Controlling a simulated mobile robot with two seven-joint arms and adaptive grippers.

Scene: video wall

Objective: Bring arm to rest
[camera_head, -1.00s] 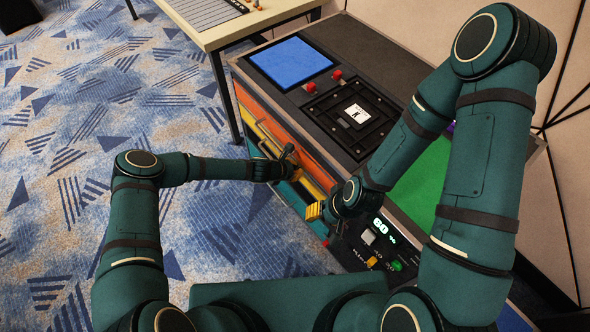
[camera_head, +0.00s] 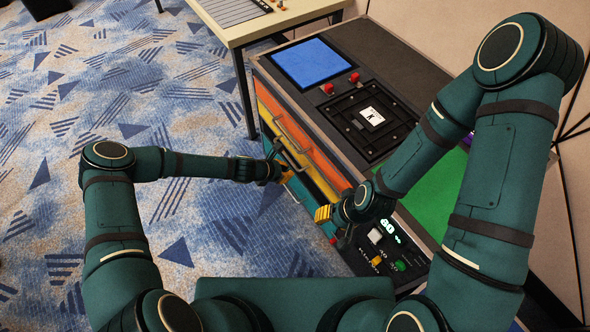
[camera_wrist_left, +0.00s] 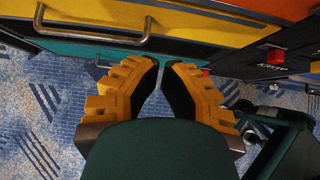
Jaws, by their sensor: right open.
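My left gripper (camera_head: 276,170) is beside the drawer fronts of the console cabinet, its orange fingers near a metal handle (camera_head: 291,155). In the left wrist view, its two fingers (camera_wrist_left: 163,78) stand apart with nothing between them. A handle (camera_wrist_left: 95,28) on a yellow drawer front shows ahead of them, apart from the fingers. My right gripper (camera_head: 323,213) is open, with yellow fingers, at the cabinet's front edge near the control panel. Its grip area is partly hidden from the head view, and I see nothing held.
The console (camera_head: 400,60) carries a blue screen (camera_head: 309,62), red buttons (camera_head: 327,88), a black framed panel with a K tile (camera_head: 372,116), a green surface (camera_head: 436,198) and a lit display (camera_head: 389,226). A light table (camera_head: 231,32) stands behind. Carpet at left is clear.

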